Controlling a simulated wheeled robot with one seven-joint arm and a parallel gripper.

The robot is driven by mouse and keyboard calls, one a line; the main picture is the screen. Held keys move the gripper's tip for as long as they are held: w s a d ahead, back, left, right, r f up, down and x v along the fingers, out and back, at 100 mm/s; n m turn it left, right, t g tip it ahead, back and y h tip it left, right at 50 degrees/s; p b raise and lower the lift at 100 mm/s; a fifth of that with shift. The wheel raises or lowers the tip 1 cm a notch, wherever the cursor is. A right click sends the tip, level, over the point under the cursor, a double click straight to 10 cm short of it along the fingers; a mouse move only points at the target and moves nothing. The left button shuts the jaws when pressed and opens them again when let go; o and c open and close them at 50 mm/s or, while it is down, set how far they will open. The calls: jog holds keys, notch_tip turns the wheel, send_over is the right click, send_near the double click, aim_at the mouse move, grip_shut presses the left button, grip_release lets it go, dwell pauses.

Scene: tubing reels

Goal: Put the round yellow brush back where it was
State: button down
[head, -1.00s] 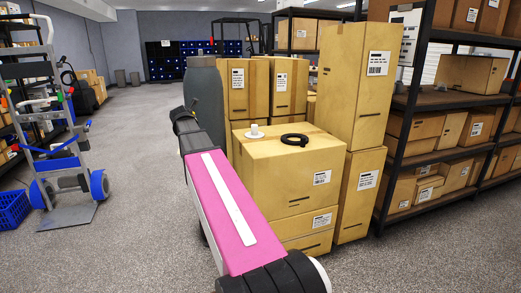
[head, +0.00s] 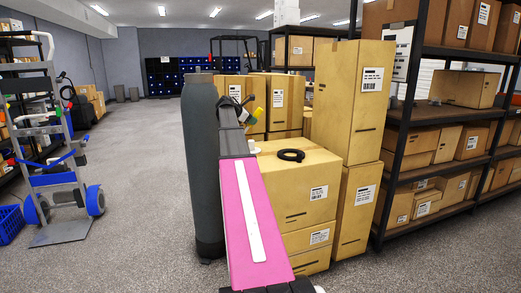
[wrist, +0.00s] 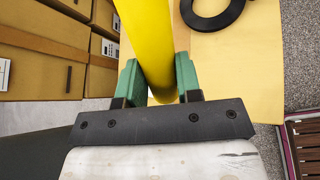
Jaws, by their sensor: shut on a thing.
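My gripper (wrist: 160,82) is shut on the round yellow brush (wrist: 150,40), with one green finger on each side of it. In the wrist view the brush is a smooth yellow cylinder running past the top edge, so its far end is out of view. In the head view the yellow brush (head: 259,116) shows small beyond my arm, in my gripper (head: 247,108), above the box stack. A black ring (head: 290,155) lies flat on the top carton (head: 300,170). It also shows in the wrist view (wrist: 217,22), on the carton to the right of the brush.
A tall grey cylinder (head: 203,165) stands close left of my arm. Tall cartons (head: 352,110) rise right of the stack, with more cartons (head: 285,98) behind. Black shelving (head: 398,150) is at right. A hand truck (head: 60,180) stands left; open floor lies between.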

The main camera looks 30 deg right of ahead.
jog(key=s+d+f, duration=0.2)
jog(key=s+f, duration=0.6)
jog(key=f, duration=0.1)
jog(key=shift+s+d+f, duration=0.15)
jog(key=shift+d+f, duration=0.05)
jog(key=shift+d, duration=0.2)
jog(key=shift+f, duration=0.15)
jog(key=c, duration=0.8)
grip_release()
jog(key=v, duration=1.2)
